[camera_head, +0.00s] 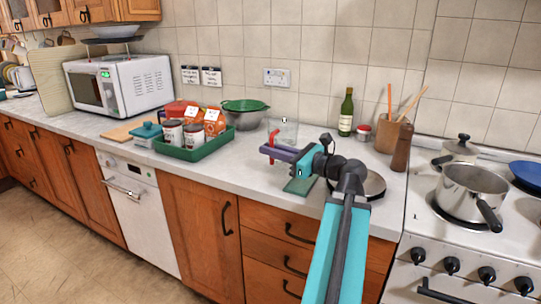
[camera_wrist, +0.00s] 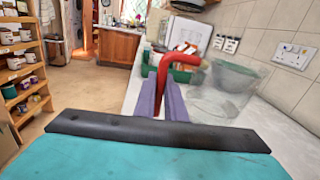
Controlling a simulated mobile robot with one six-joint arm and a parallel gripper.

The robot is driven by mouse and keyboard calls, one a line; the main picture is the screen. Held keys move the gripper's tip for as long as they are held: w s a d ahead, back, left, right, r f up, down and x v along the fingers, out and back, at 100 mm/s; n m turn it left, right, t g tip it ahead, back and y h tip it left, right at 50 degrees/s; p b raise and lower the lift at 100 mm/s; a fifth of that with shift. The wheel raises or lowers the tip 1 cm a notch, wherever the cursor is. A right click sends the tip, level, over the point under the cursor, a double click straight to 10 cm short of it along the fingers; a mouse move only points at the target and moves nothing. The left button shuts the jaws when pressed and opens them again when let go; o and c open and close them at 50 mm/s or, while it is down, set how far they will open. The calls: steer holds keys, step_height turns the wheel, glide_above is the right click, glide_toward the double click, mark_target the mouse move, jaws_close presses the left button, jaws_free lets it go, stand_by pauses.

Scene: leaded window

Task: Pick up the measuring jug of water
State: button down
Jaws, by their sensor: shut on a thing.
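The measuring jug is clear with a red handle. In the head view the jug (camera_head: 289,128) stands out faintly against the counter, behind my gripper (camera_head: 270,151). In the wrist view the jug (camera_wrist: 222,88) is on the right, upright, and its red handle (camera_wrist: 192,62) runs down between the purple fingers of my gripper (camera_wrist: 160,92). My gripper is shut on the handle. The jug's base is partly hidden in the head view, and I cannot tell whether it is clear of the counter. The water level is hard to make out.
A green tray (camera_head: 178,153) with tins and packets stands left of the jug, with a colander (camera_head: 245,115) behind. A green bottle (camera_head: 346,112), a utensil pot (camera_head: 388,134) and a pepper mill (camera_head: 402,148) stand to the right. A dark round pan or plate (camera_head: 374,186) lies near my arm.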

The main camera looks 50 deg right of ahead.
steer(key=shift+s+a+b, duration=0.3)
steer(key=shift+s+b, duration=0.3)
steer(key=shift+b, duration=1.1)
steer(key=s+a+b, duration=0.3)
steer(key=s+b, duration=0.4)
steer(key=b, duration=0.1)
steer(key=shift+r, duration=0.4)
steer(key=shift+s+a+r, duration=0.15)
steer(key=shift+s, duration=0.05)
stand_by(0.3)
